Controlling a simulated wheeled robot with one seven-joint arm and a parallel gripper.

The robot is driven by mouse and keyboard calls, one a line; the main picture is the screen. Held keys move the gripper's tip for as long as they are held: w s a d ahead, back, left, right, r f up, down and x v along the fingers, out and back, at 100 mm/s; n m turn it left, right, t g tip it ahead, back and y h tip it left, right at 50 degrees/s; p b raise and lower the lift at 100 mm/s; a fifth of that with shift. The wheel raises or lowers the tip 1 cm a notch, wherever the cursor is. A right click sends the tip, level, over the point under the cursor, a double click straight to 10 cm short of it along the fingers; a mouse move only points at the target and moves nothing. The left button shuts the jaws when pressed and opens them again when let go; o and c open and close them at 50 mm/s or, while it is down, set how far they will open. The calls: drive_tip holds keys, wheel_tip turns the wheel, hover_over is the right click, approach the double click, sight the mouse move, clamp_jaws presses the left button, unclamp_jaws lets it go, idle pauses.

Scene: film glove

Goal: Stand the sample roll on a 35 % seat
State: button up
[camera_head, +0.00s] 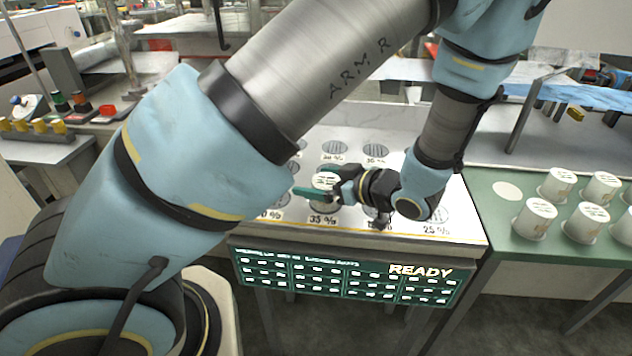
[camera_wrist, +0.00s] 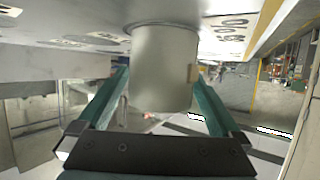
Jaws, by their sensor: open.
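The sample roll (camera_head: 325,181), a pale cylinder with a printed white top, stands upright on the white seat board (camera_head: 460,226), directly behind a front-row label reading 35 % (camera_head: 322,219). My gripper (camera_head: 320,186) is around it with its green fingers open, one on each side. In the wrist view, which looks upside down, the roll (camera_wrist: 162,72) has its base at the board and stands between the fingers. Small gaps seem to show beside it. The roll covers its seat marking. My wrist hides part of the board to the right.
Other grey round seats with percent labels surround it, including 25 % (camera_head: 436,214). A green table (camera_head: 500,240) at right holds several white rolls (camera_head: 535,218) and one empty pale disc (camera_head: 507,191). A display panel (camera_head: 345,275) reading READY hangs on the board's front.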

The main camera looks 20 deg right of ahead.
drive_tip(key=b+v, duration=0.2)
drive_tip(key=v, duration=0.9)
drive_tip(key=shift+s+d, duration=0.1)
drive_tip(key=shift+s, duration=0.1)
